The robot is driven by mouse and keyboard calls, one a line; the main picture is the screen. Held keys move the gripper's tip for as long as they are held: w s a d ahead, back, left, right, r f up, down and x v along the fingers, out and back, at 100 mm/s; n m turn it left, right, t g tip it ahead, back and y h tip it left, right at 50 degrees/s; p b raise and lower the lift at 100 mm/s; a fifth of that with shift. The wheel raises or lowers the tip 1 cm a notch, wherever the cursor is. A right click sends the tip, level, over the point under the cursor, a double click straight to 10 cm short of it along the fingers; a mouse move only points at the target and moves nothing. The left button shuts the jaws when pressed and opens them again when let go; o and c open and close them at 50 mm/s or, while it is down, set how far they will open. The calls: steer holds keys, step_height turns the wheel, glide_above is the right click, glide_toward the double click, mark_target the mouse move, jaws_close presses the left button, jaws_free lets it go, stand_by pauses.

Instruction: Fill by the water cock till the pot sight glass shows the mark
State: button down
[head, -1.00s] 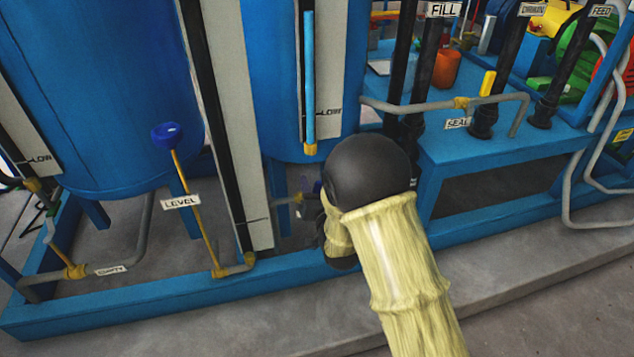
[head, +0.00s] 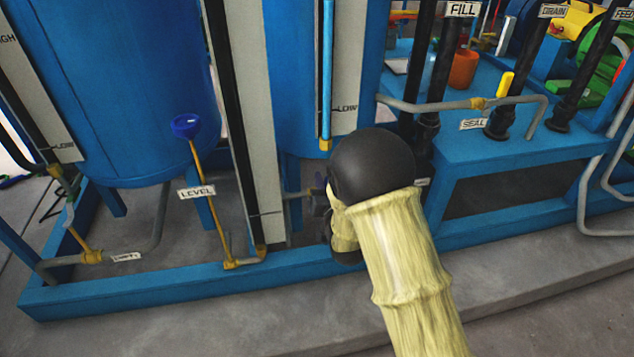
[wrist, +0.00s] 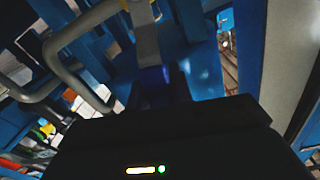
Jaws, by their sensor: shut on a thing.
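My gripper (wrist: 158,88) is shut on a dark blue part below a tan fitting (wrist: 145,38) in the wrist view; shadow hides the fingertips, and I cannot confirm it is the water cock. In the head view my black wrist joint covers most of the gripper, low in front of the middle tank (head: 290,90). A sight glass (head: 327,75) with a bright blue column stands on that tank beside a LOW mark; the column runs past the top edge. Left of it, a dark tube (head: 228,110) on a pale board has a line near its foot.
A blue-knobbed LEVEL lever (head: 186,126) stands left on a yellow rod. The left tank (head: 130,90) has a HIGH and LOW scale. Black pipes marked FILL (head: 448,50) and DRAIN (head: 520,75) stand right, near a yellow SEAL handle (head: 506,84). A blue frame rail (head: 150,287) runs along the floor.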

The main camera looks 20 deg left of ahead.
steer(key=shift+s+a, duration=0.1)
stand_by(0.3)
steer(key=c, duration=1.2)
jaws_free()
steer(key=shift+c, duration=0.2)
